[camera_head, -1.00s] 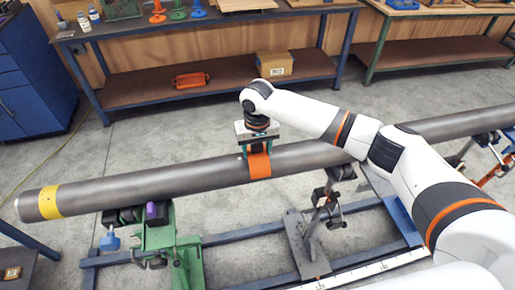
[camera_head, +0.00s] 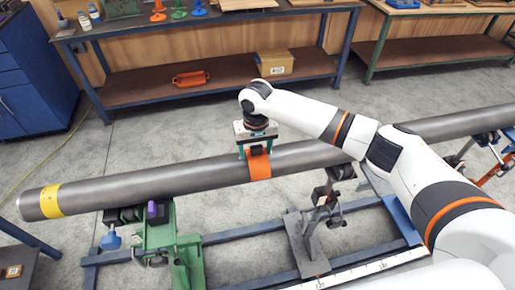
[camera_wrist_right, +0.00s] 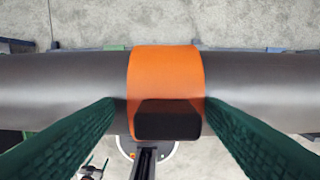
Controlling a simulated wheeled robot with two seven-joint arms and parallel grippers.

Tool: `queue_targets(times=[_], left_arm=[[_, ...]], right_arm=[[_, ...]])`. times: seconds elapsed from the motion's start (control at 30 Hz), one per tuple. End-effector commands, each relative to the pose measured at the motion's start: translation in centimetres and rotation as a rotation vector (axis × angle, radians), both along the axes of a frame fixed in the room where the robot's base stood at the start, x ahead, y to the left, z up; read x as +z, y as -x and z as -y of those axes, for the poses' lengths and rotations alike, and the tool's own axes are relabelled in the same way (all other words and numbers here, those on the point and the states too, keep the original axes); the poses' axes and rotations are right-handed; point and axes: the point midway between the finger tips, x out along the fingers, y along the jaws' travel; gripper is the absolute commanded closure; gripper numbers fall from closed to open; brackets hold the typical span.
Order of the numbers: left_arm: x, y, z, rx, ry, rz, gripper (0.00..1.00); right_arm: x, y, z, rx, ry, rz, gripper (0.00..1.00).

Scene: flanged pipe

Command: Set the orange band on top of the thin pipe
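The orange band (camera_head: 259,168) lies over the top of the long grey pipe (camera_head: 150,185) and hugs its curve. It also shows in the right wrist view (camera_wrist_right: 165,70), with a dark block (camera_wrist_right: 168,120) on it. My right gripper (camera_head: 257,152) is directly above the band, its green fingers spread to either side of the block. In the right wrist view there is a clear gap between each finger and the block, so the gripper is open. The band's underside is hidden. My left gripper is out of view.
A yellow ring (camera_head: 51,200) circles the pipe near its left end. A green stand (camera_head: 160,235) and a grey stand (camera_head: 315,225) are under the pipe on a blue frame. My right arm hides part of the pipe. A workbench (camera_head: 205,85) stands behind.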

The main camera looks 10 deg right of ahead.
Motion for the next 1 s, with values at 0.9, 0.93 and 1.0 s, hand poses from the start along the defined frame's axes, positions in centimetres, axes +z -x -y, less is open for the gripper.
queue_targets(times=[0.9, 0.93, 1.0], left_arm=[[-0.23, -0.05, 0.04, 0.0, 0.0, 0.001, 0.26], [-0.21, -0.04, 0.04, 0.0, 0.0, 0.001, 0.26], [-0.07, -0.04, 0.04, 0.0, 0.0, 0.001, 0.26]], right_arm=[[-1.97, 0.93, 1.03, -0.008, 0.026, -0.033, 0.21], [-1.95, 0.93, 1.03, -0.008, 0.026, -0.033, 0.21], [-1.82, 0.94, 1.03, -0.008, 0.027, -0.033, 0.21]])
